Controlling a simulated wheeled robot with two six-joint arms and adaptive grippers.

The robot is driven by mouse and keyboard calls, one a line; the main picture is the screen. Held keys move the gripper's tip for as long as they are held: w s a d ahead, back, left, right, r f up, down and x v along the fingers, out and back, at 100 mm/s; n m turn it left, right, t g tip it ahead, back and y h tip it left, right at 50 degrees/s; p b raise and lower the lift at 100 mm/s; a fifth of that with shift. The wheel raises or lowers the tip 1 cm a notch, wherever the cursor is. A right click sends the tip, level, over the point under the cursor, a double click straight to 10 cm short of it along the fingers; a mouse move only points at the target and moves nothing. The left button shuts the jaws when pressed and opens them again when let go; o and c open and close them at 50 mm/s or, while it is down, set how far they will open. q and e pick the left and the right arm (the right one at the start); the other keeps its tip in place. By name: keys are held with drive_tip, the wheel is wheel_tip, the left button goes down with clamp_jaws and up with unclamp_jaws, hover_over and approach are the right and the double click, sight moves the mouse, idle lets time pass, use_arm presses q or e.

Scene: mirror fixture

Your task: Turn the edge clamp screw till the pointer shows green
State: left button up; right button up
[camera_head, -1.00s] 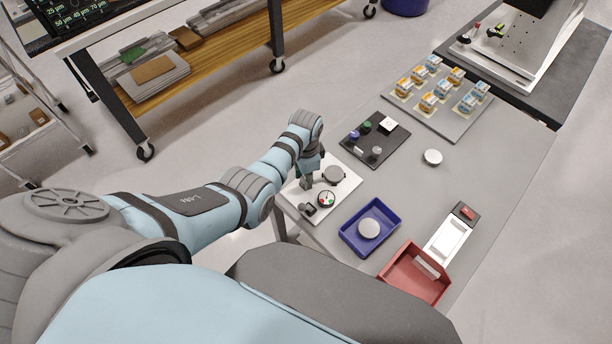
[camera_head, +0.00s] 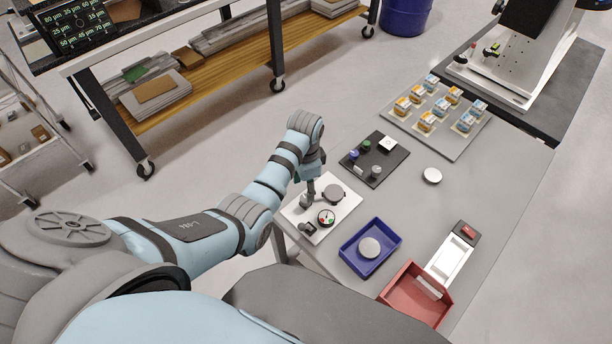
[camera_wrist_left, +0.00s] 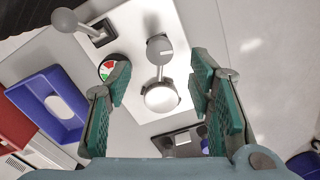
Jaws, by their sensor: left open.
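The white fixture plate (camera_head: 318,236) lies on the near left corner of the grey table. It carries a round gauge (camera_head: 326,217) with red and green marks; the pointer is too small to read. The gauge also shows in the left wrist view (camera_wrist_left: 107,69). A round mirror disc (camera_wrist_left: 160,97) sits on the fixture, with a grey round-headed knob (camera_wrist_left: 158,48) on a stem beside it, likely the clamp screw. My left gripper (camera_head: 309,201) is over the plate. In the wrist view its fingers (camera_wrist_left: 160,90) are apart, with the disc and knob showing between them, and nothing is held.
A dark tray (camera_head: 375,160) with small parts is beyond the plate. A blue bin (camera_head: 350,262) holding a white disc and a red tray (camera_head: 412,300) are to the right. A loose white disc (camera_head: 432,175) lies alone; table around it is clear.

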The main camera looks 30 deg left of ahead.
use_arm(q)
wheel_tip(320, 180, up, 6)
drive_tip(key=shift+r, duration=0.15)
idle(0.3)
